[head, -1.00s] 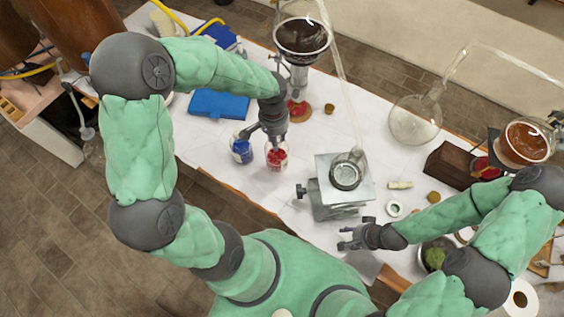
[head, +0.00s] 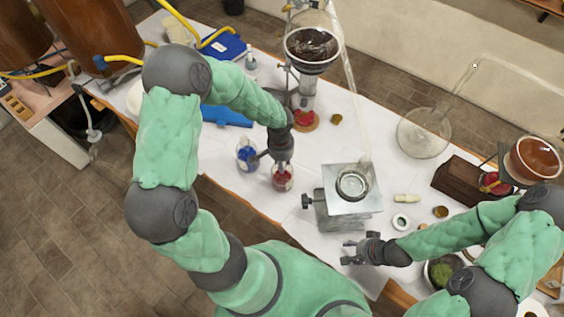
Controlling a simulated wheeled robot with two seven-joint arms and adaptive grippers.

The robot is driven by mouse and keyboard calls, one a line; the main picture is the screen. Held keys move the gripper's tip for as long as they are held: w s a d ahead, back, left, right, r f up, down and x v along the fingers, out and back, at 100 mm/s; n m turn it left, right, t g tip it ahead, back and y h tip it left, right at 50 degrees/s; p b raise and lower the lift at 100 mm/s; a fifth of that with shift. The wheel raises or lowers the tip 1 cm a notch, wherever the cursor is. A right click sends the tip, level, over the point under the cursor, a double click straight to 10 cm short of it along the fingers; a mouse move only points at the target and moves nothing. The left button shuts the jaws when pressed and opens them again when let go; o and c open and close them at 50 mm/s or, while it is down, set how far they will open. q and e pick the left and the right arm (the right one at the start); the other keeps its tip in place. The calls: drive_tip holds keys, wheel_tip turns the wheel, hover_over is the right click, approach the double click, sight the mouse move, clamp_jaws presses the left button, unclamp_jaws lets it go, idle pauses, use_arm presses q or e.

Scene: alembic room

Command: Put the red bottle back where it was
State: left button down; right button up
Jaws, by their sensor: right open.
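The red bottle (head: 283,181), a small clear vessel with red contents, is near the front edge of the white-covered table. My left gripper (head: 282,163) points down at its top and is shut on it; the fingertips are partly hidden. I cannot tell whether the bottle's base touches the table. A similar blue bottle (head: 247,155) stands just left of it. My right gripper (head: 353,249) is open and empty, low over the front of the table, apart from the objects there.
A metal lab jack (head: 344,212) carrying glassware stands right of the red bottle. A funnel of dark liquid (head: 312,45) stands behind. A blue flat object (head: 228,116) lies behind the bottles. A round flask (head: 423,133) and dark wooden box (head: 457,180) are at right.

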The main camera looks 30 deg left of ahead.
drive_tip(key=shift+f, duration=0.1)
use_arm(q)
drive_tip(key=c, duration=0.9)
unclamp_jaws()
drive_tip(key=shift+f, duration=0.1)
drive_tip(key=shift+r, duration=0.2)
use_arm(e)
drive_tip(key=shift+r, duration=0.2)
use_arm(q)
wheel_tip(320, 180, up, 12)
drive_tip(key=shift+a+f+p, duration=0.1)
drive_tip(key=shift+a+p, duration=0.05)
drive_tip(key=shift+p, duration=0.75)
use_arm(e)
drive_tip(key=shift+r, duration=0.85)
